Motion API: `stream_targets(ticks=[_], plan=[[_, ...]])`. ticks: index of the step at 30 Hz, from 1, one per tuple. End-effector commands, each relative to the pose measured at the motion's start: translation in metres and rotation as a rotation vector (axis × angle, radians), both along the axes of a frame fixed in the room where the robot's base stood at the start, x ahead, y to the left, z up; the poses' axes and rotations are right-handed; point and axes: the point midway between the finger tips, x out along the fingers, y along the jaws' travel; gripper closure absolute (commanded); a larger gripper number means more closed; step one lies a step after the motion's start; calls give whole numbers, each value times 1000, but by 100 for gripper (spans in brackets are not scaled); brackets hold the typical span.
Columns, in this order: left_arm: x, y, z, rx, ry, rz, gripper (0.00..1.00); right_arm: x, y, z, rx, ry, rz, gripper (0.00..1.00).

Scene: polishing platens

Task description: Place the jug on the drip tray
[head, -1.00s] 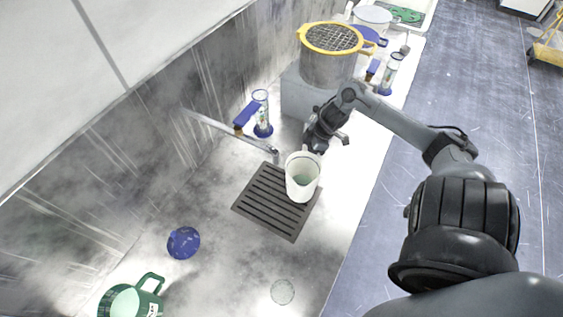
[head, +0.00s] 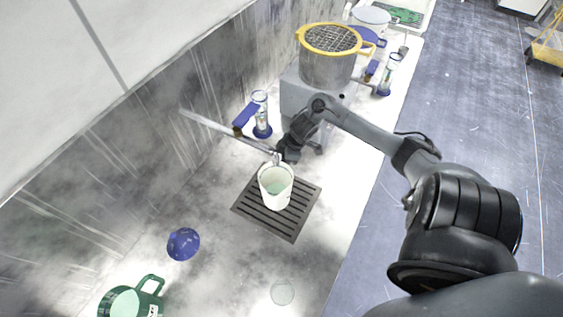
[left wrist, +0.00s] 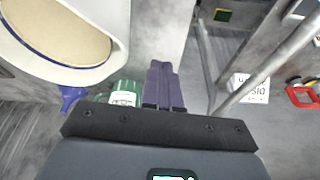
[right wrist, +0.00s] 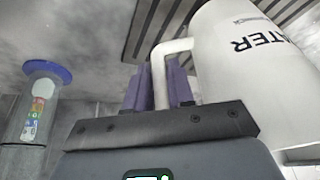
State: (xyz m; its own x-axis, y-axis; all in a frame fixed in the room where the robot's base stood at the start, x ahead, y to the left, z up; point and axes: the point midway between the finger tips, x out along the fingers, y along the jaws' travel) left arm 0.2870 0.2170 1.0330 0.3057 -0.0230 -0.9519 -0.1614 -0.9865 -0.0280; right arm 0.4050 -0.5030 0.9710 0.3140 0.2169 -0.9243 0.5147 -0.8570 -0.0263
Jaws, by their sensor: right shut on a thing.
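The white jug (head: 275,190) is upright over the slatted dark drip tray (head: 303,215), toward its upper left part. I cannot tell whether its base touches the slats. My right gripper (head: 285,152) is shut on the jug's handle (right wrist: 160,70). In the right wrist view the jug (right wrist: 240,60) shows part of the word WATER, and the tray (right wrist: 150,28) lies behind it. My left gripper (left wrist: 163,80) has its fingers together with nothing between them; it does not show in the head view.
A tap pipe (head: 225,130) reaches from the wall to just above the jug. A blue-based cylinder (head: 261,115) and a yellow-rimmed pot (head: 328,60) stand behind. A blue object (head: 183,244) and a green jug (head: 135,300) are at front left. The bench right of the tray is clear.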

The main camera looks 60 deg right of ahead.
Motion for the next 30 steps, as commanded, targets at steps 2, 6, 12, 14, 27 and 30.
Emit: stream_targets(ticks=[2,6,12,14,27,30], plan=[[0,0,0,-1,0,1,100,1,0,-3,1,-3,0,100],[0,0,0,0,0,1,100,1,0,-3,0,-4,0,100],[0,1,0,2,0,-1,100,0,0,-4,-1,-2,1,71],[0,1,0,4,-1,-3,100,0,0,-4,-1,-2,1,62],[0,3,0,13,-1,-8,100,-1,-1,-1,-2,-1,1,52],[0,3,2,12,-1,-8,100,-3,-4,8,-3,-2,2,52]])
